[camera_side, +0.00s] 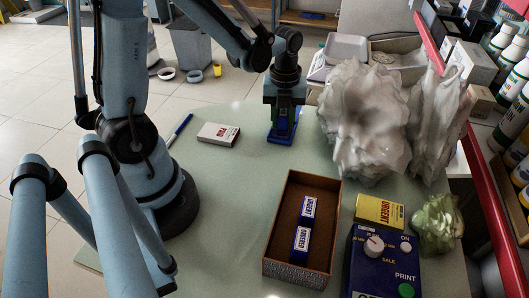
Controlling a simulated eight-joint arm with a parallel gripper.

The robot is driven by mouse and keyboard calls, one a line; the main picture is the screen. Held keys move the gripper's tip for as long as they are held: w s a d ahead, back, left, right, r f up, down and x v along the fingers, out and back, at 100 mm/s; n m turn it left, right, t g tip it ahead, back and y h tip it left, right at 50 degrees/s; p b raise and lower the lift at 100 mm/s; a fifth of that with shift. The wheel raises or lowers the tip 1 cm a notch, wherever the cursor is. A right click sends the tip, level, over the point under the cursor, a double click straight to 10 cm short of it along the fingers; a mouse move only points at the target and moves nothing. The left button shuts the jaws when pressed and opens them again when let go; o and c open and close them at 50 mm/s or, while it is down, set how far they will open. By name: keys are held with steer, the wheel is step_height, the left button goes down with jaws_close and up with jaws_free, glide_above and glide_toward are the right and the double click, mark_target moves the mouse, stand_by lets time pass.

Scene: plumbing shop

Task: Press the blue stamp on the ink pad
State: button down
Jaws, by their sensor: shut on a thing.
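My gripper (284,104) points straight down over the far middle of the pale green table. It is shut on the blue stamp, which is mostly hidden by the dark jaws. A flat blue piece (283,131) shows directly below the jaws, low at the table surface. It looks like the ink pad, but I cannot tell where stamp ends and pad begins, or whether they touch.
A white and red box (218,134) and a blue pen (181,129) lie to the left. An open brown box (270,250) in front holds two blue labelled blocks. A yellow box (380,211), a blue console (378,262) and large pale rocks (365,125) crowd the right.

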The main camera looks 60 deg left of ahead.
steer(key=shift+r, duration=2.8)
